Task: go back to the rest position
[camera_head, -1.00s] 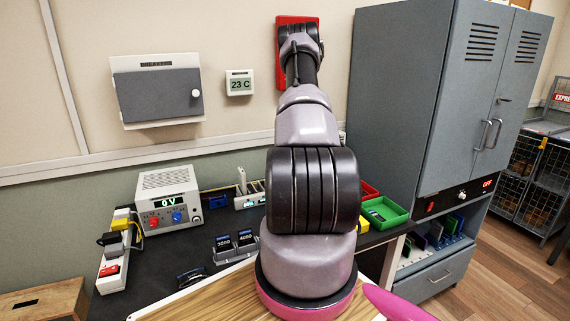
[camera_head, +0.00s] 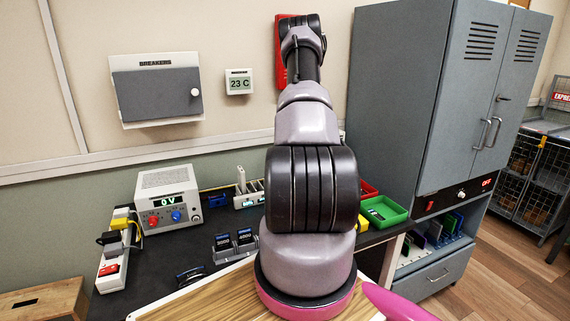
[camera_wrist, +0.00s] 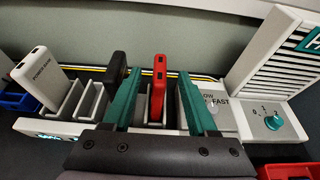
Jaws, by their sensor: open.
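In the wrist view a white power bank (camera_wrist: 40,80), lettered on its face, stands leaning in the left end of a pale slotted rack (camera_wrist: 68,128). It also shows in the head view (camera_head: 241,178). Empty slots lie right of it. A red slab (camera_wrist: 159,78) with port openings on top stands upright in the rack, between my gripper's teal fingers. My gripper (camera_wrist: 160,100) is open, and the red slab appears apart from both fingers. A black slab (camera_wrist: 117,66) stands just left of the left finger. The slab bottoms are hidden. In the head view my arm hides my gripper.
Blue bins (camera_wrist: 18,100) are at the left. In the head view, a power supply (camera_head: 168,198) and a green tray (camera_head: 384,212) flank the rack.

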